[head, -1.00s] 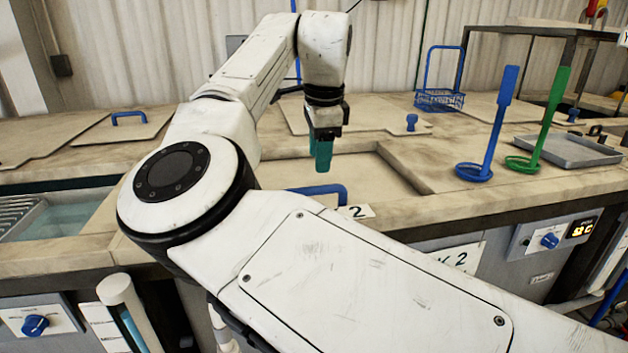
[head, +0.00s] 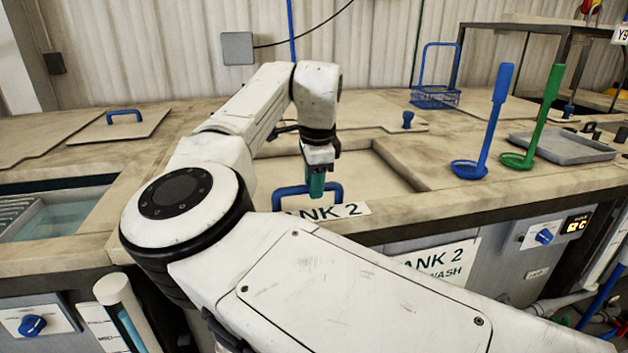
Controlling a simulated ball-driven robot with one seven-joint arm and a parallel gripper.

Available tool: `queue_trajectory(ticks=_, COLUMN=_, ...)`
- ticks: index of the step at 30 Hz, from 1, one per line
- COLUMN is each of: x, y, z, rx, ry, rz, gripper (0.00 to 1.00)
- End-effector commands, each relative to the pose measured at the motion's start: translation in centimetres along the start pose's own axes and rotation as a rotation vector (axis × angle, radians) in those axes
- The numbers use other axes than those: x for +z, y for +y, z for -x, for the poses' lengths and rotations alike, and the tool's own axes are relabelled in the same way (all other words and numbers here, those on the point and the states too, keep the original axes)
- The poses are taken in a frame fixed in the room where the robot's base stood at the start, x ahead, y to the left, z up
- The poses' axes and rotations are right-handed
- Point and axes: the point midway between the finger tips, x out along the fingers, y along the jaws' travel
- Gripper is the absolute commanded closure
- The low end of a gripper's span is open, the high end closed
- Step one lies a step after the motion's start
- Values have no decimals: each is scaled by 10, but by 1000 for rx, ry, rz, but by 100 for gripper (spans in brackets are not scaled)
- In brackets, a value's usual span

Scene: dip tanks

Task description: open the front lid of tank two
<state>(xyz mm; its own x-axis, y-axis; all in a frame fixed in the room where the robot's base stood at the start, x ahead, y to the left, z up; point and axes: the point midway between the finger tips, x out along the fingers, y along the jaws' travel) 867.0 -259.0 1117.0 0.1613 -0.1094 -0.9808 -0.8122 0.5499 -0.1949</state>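The front lid of tank two (head: 375,180) lies flat and closed in the worktop, with a "TANK 2" label along its front edge. Its blue bar handle (head: 291,191) stands near that edge, partly behind my arm. My gripper (head: 316,186) points down with teal fingers at the right part of the handle. The fingers overlap the handle in this view, and I cannot tell whether they touch it. Only one finger face shows clearly, so the gap between the fingers is hidden.
A blue ladle (head: 486,125) and a green ladle (head: 538,115) stand to the right, beside a grey tray (head: 563,149). A blue wire basket (head: 436,96) sits at the back. An open water tank (head: 60,220) is at the left. My arm covers much of the front.

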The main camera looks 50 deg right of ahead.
Motion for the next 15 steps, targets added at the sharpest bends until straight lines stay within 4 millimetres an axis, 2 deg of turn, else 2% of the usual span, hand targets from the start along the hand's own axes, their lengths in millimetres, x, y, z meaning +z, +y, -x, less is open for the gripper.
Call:
queue_trajectory(ticks=2, x=0, y=0, z=0, rx=0, ry=0, rz=0, gripper=73)
queue_trajectory(ticks=10, x=0, y=0, z=0, rx=0, ry=0, rz=0, gripper=98)
queue_trajectory(ticks=15, x=0, y=0, z=0, rx=0, ry=0, rz=0, gripper=100)
